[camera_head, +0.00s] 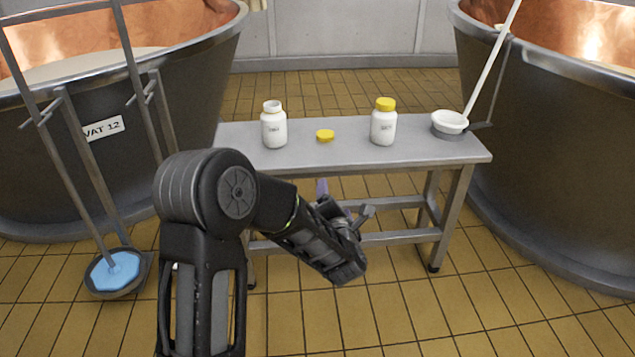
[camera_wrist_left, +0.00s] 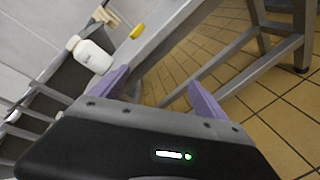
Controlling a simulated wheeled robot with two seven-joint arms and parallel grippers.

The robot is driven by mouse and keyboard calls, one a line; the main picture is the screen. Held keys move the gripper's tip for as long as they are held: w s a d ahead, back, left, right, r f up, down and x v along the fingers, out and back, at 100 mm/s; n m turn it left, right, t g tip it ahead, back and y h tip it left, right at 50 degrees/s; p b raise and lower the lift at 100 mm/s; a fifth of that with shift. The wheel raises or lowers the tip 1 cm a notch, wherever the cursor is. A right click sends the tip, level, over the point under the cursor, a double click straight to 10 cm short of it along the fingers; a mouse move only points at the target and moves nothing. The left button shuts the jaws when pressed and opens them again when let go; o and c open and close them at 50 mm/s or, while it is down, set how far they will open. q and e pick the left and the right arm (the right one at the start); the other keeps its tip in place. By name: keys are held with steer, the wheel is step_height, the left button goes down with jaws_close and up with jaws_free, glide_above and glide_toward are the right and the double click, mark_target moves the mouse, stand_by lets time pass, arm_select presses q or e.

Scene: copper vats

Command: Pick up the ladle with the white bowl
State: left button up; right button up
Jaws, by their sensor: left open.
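The ladle with the white bowl (camera_head: 450,122) rests at the right end of the steel bench (camera_head: 350,152). Its long white handle (camera_head: 492,62) rises to the upper right, in front of the right vat. A grey bowl-like part shows under and beside the white bowl. My left gripper (camera_head: 362,214) is in front of the bench, below its top, apart from the ladle. In the left wrist view its two purple fingers (camera_wrist_left: 160,90) are spread with nothing between them. The ladle is not seen in that view. My right gripper is not in view.
On the bench stand an open white bottle (camera_head: 274,128), a loose yellow cap (camera_head: 325,135) and a yellow-capped white bottle (camera_head: 383,124). Large copper-lined vats flank it. A ladle with a blue bowl (camera_head: 112,270) stands at lower left. The tiled floor in front is clear.

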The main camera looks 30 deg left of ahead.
arm_select(q)
steer(key=s+d+f+m+g+h, duration=0.2)
steer(key=s+d+f+m+h, duration=0.2)
steer(key=d+f+m, duration=0.5)
steer(key=s+d+f+m+g+h, duration=0.2)
steer(key=s+d+f+m+h, duration=0.3)
steer(key=f+m, duration=0.45)
steer(key=s+d+f+m+g+h, duration=0.1)
steer(key=s+d+f+m+g, duration=0.1)
steer(key=s, duration=0.5)
steer(key=s+d+f+m+g+h, duration=0.1)
steer(key=s+d+f+m+g, duration=0.2)
steer(key=s+d+f+m, duration=0.2)
steer(key=s+d+f+m+g+h, duration=0.1)
steer(key=s+d+f+m+g, duration=0.1)
steer(key=s+d+f+m, duration=0.2)
steer(key=s+d+f, duration=0.1)
steer(key=s+f, duration=0.2)
steer(key=s, duration=0.3)
steer(key=shift+s, duration=0.15)
